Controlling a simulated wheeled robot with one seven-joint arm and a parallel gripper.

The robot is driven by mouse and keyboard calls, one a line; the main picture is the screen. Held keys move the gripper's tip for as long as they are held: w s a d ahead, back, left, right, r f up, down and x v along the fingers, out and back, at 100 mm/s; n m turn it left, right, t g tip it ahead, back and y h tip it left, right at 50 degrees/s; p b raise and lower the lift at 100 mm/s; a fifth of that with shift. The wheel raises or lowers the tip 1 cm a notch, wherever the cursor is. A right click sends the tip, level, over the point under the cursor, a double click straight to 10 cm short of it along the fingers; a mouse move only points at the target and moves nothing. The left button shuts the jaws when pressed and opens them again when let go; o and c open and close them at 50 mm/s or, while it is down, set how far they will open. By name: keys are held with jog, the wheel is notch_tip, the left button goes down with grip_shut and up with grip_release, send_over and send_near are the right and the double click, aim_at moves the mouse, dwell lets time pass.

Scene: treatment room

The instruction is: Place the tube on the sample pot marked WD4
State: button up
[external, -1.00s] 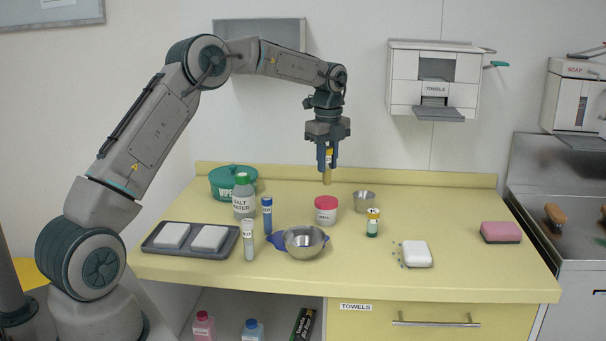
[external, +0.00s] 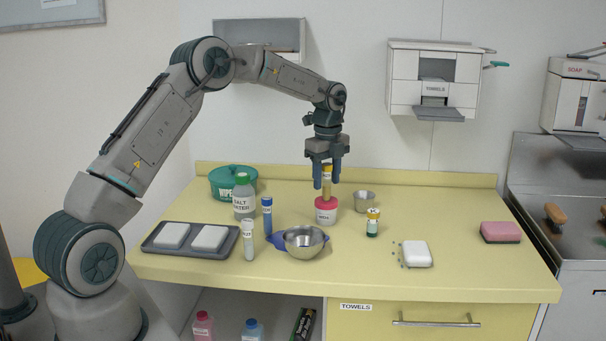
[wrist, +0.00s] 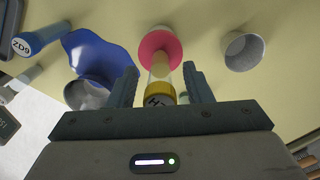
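The tube (external: 326,187) is clear with amber contents and a yellow cap. It appears to stand upright on the red lid of the sample pot (external: 326,216), a white pot whose label is too small to read surely. In the wrist view the tube's yellow cap (wrist: 160,94) faces me, with the pot's red lid (wrist: 160,48) beyond it. My gripper (external: 327,183) is around the upper tube. Its fingers are spread, with a gap on each side of the tube in the wrist view. The tube's foot meets the lid near its middle.
A salt water bottle (external: 243,200) is behind left.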

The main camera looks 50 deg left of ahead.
notch_tip(320, 180, up, 12)
jog(key=shift+f+b, duration=0.2)
jog(key=shift+b, duration=0.15)
jog(key=shift+d+r, duration=0.1)
jog(key=shift+r, duration=0.4)
jog(key=s+d+r+n+t+y, duration=0.1)
jog(key=s+d+r+n, duration=0.3)
jog(key=s, duration=0.5)
jog(key=s+d+r+n+t, duration=0.1)
jog(key=s+d+r+n, duration=0.3)
jog(key=s, duration=0.5)
jog(key=s+d+f+n, duration=0.1)
jog(key=s+f+n, duration=0.2)
jog(key=s, duration=0.4)
jog(key=s+d+f+n+t, duration=0.1)
jog(key=s+d+f+n, duration=0.1)
jog(key=s, duration=0.4)
jog(key=s+d+f+n+h, duration=0.1)
jog(key=s+f+n, duration=0.2)
jog(key=s+n, duration=0.2)
jog(key=s, duration=0.2)
jog(key=shift+s+d+f+t, duration=0.15)
jog(key=shift+s+f+t, duration=0.15)
jog(key=shift+s+f, duration=0.1)
